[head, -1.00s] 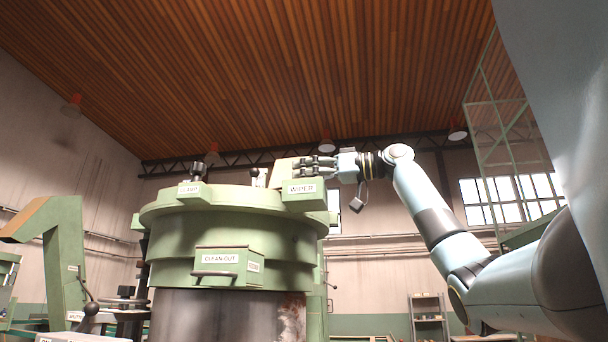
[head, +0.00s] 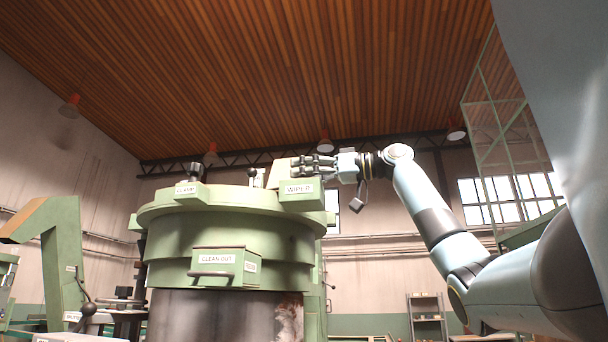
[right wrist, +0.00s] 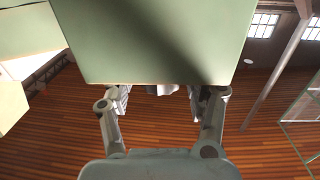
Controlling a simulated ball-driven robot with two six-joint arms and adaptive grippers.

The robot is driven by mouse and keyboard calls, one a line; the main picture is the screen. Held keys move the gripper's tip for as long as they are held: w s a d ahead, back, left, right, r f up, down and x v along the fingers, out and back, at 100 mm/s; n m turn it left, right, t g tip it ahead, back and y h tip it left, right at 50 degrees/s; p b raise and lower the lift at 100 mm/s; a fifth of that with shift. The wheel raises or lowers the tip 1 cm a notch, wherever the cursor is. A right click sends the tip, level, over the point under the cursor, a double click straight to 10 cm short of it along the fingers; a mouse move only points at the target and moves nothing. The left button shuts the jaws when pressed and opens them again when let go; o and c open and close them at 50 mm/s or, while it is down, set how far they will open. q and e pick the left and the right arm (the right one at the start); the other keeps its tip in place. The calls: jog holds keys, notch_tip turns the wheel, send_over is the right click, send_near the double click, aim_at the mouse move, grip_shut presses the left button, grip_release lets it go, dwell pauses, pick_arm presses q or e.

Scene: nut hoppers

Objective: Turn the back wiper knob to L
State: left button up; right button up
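The WIPER box (head: 301,190) is a pale green block with a white label on the hopper's upper right rim. My right gripper (head: 308,167) is just above and behind this box, its fingers pointing left. In the right wrist view a green block (right wrist: 155,40) covers the fingertips of my right gripper (right wrist: 160,95). The visible finger links stand apart, with a small pale grey piece (right wrist: 166,89) showing between them. I cannot tell whether the fingers touch it. The back wiper knob and its setting cannot be made out. My left gripper is not in view.
The round green hopper (head: 230,230) carries a CLAMP box (head: 187,191) and a CLEAN OUT box (head: 225,262) with a handle. A beige block (head: 279,173) stands beside the gripper. A green angled chute (head: 55,240) is at the left. Open air lies above the hopper.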

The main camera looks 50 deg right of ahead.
jog(key=shift+w+a+r, duration=0.1)
jog(key=shift+w, duration=0.05)
notch_tip(320, 180, up, 10)
jog(key=shift+f, duration=0.1)
dwell(0.6)
